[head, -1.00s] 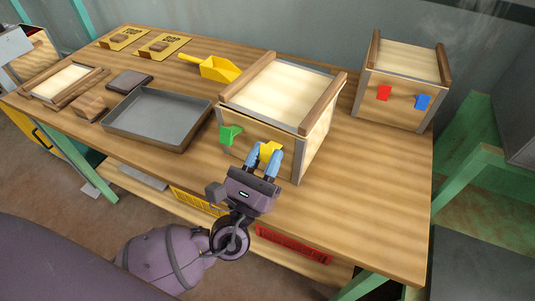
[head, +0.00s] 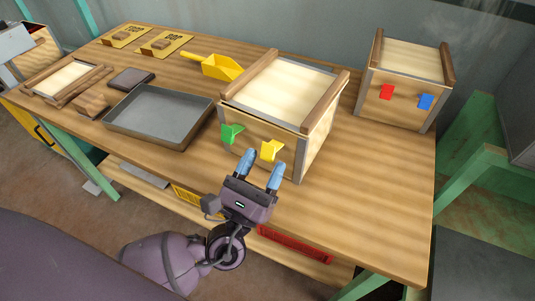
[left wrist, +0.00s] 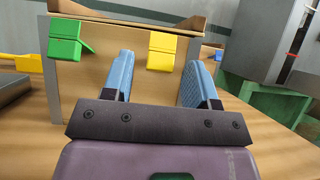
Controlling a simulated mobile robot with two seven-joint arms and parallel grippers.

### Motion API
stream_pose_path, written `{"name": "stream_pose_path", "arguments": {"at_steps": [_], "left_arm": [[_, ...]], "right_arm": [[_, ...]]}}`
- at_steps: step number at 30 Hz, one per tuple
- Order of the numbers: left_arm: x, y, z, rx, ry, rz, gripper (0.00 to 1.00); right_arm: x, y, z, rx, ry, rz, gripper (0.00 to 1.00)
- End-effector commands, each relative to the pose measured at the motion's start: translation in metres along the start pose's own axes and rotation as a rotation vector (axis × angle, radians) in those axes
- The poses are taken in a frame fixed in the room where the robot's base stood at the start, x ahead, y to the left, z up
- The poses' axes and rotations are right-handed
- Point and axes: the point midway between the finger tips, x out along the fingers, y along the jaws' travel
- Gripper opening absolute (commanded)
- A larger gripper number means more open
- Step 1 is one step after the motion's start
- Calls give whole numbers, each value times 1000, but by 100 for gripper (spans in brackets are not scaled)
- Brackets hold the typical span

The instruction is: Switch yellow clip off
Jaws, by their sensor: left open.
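The yellow clip (head: 271,150) is on the front face of the near wooden box (head: 302,141), towards its right side. The green clip (head: 231,133) is on the same face, to its left. My left gripper (head: 262,171) is open and empty, in front of the box and just short of the yellow clip. In the left wrist view the yellow clip (left wrist: 165,50) shows beyond and between the two blue fingers (left wrist: 158,80), with the green clip (left wrist: 68,40) to the left. My right gripper is not in view.
A second box (head: 399,98) with a red clip (head: 386,92) and a blue clip (head: 425,102) stands at the back right. A grey tray (head: 158,117) lies left of the near box, with a yellow scoop (head: 222,68) behind. The table's right front is clear.

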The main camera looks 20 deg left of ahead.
Motion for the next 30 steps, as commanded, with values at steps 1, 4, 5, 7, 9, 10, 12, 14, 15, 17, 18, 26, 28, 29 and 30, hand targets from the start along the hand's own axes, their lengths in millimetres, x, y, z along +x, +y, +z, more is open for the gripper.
{"name": "stream_pose_path", "arguments": {"at_steps": [1,4,5,7,9,10,12,14,15,17,18,26,28,29,30], "left_arm": [[-12,0,-2,0,6,0,53],[-30,0,-2,1,6,-1,53],[-36,0,-2,0,8,-1,53],[-48,0,-2,0,6,0,53],[-60,0,-1,1,5,-1,53],[-64,0,-1,0,5,-1,53],[-72,0,-1,1,4,-1,53],[-78,0,-1,1,3,0,53],[-81,0,-1,1,3,-1,53],[-84,0,0,0,2,-1,53],[-85,0,0,0,1,-1,53],[-87,0,0,0,0,-1,53],[-87,0,0,0,0,-1,53],[-87,0,0,0,0,-1,53],[-87,0,0,0,0,-1,53]], "right_arm": [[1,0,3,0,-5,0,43],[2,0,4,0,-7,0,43],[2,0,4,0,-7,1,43],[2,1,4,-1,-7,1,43],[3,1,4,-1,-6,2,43],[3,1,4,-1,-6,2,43],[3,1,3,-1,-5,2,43],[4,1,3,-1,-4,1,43],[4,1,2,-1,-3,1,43],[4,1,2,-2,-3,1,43],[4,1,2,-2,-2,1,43],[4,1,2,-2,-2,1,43],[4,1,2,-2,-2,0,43],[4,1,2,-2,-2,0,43],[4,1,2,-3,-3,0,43]]}}
